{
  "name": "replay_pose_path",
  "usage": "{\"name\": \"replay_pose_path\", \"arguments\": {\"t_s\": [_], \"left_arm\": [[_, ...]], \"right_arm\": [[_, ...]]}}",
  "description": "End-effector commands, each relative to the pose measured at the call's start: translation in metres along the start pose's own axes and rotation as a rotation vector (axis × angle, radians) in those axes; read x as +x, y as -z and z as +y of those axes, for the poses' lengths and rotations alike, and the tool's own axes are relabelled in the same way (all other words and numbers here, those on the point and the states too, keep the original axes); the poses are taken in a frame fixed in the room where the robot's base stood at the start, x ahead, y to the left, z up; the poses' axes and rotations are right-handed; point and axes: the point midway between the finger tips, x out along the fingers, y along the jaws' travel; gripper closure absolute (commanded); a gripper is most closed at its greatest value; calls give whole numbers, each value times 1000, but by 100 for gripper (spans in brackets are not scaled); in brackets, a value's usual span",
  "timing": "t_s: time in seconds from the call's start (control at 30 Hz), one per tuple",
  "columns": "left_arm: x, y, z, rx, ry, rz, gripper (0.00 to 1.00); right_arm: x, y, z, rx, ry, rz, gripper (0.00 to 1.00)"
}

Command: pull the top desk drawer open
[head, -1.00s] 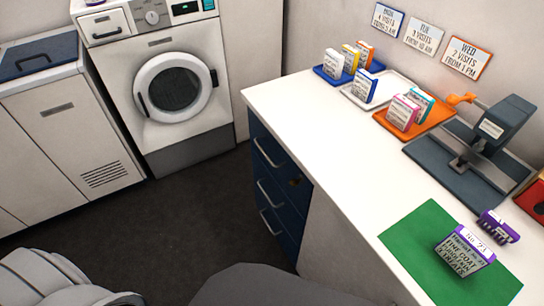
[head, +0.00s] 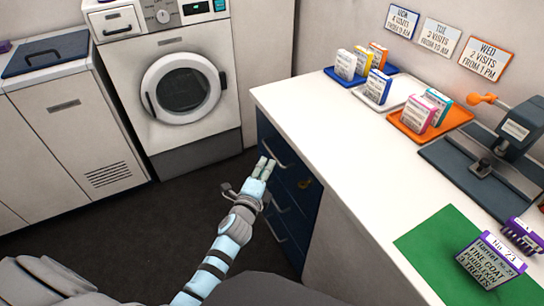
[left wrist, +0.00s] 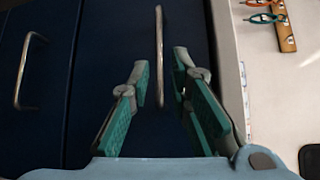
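The dark blue desk drawers stand under the left end of the white desk (head: 330,150). The top drawer (head: 292,176) looks closed, with a metal bar handle (head: 272,150). My left gripper (head: 267,165) is in front of it, partly covering the drawer fronts. In the left wrist view my left gripper (left wrist: 161,64) is open, with its two green-padded fingers on either side of the top handle (left wrist: 159,40). I cannot tell whether a finger touches it. A lower drawer handle (left wrist: 27,70) lies to the left there. My right gripper is out of view.
A washing machine (head: 178,90) and a white cabinet (head: 75,135) stand at the back left. Dark floor (head: 140,215) is free before the drawers. The desk holds trays with small boxes, a grey press-like device (head: 495,150) and a green mat (head: 430,245).

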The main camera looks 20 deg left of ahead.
Motion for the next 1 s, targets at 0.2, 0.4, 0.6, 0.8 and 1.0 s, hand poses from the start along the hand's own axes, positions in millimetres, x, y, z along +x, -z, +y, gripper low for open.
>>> {"name": "replay_pose_path", "arguments": {"t_s": [0.2, 0.4, 0.6, 0.8, 1.0], "left_arm": [[50, 1, 4, -2, 1, 0, 82], [74, 1, 3, -3, -1, 0, 82], [78, 0, 1, -3, -2, 0, 82], [77, 0, 2, -3, -2, 0, 95], [77, 0, 2, -4, -2, 0, 100]], "right_arm": [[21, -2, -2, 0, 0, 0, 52], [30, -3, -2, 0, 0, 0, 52], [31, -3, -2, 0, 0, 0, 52], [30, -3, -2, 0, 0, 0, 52], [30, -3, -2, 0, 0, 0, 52]]}}
